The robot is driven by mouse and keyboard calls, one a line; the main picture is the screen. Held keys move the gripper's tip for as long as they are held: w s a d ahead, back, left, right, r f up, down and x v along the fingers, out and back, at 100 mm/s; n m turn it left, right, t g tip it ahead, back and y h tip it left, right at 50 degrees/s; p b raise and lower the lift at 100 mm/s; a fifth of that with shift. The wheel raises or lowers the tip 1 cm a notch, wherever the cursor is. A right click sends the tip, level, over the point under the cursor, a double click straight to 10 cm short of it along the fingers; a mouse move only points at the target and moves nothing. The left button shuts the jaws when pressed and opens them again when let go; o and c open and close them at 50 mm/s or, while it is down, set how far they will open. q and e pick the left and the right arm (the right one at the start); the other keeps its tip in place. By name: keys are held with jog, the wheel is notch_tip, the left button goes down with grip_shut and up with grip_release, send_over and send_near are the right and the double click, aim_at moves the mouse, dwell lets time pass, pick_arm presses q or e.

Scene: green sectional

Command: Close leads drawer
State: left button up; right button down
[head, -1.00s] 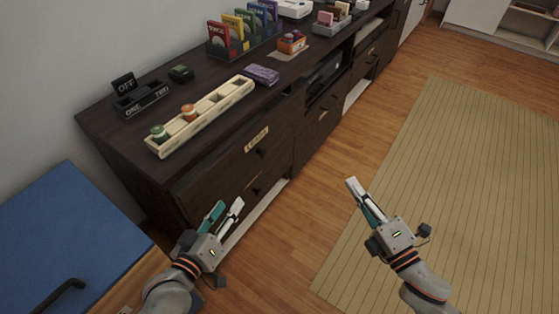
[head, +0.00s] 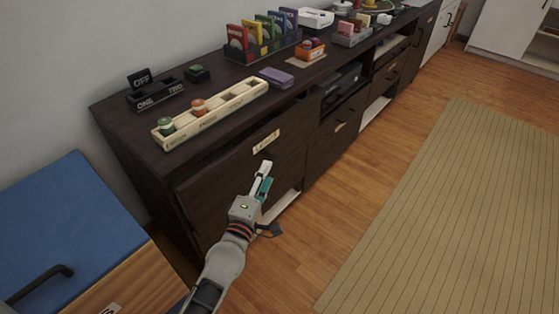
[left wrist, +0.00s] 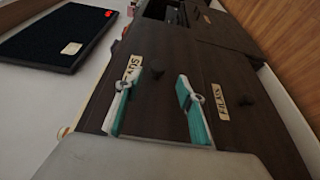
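The leads drawer (head: 222,172) is the dark upper drawer front of the cabinet, with a pale label (head: 266,141). Its front seems to stand out slightly from the cabinet, but how far is hard to tell. My left gripper (head: 263,177) is in front of the drawer, below the label, and covers part of the front. In the left wrist view its two teal-and-white fingers (left wrist: 157,106) are apart with nothing between them. The drawer label (left wrist: 131,70) shows by the left finger there, and a second labelled front (left wrist: 221,106) lies right of the fingers. My right gripper is out of view.
A cream tray (head: 225,113) with small jars, a purple pack (head: 277,77) and a rack of coloured packets (head: 262,42) stand on the cabinet top. A blue-topped box (head: 65,220) is at the left. The striped rug (head: 455,210) and wooden floor are clear.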

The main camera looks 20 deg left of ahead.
aim_at(274, 162)
pick_arm(q)
jog(key=w, duration=0.3)
jog(key=w+b, duration=0.1)
jog(key=w, duration=0.3)
jog(key=shift+w+a+r, duration=0.15)
jog(key=shift+w, duration=0.15)
grip_shut()
jog(key=shift+w+a+r, duration=0.1)
jog(key=shift+w+a, duration=0.15)
jog(key=shift+a, duration=0.5)
jog(key=shift+w+a, duration=0.25)
jog(key=shift+a, duration=0.45)
jog(key=shift+w+a+r, duration=0.1)
jog(key=shift+w+a, duration=0.15)
jog(key=shift+a, duration=0.5)
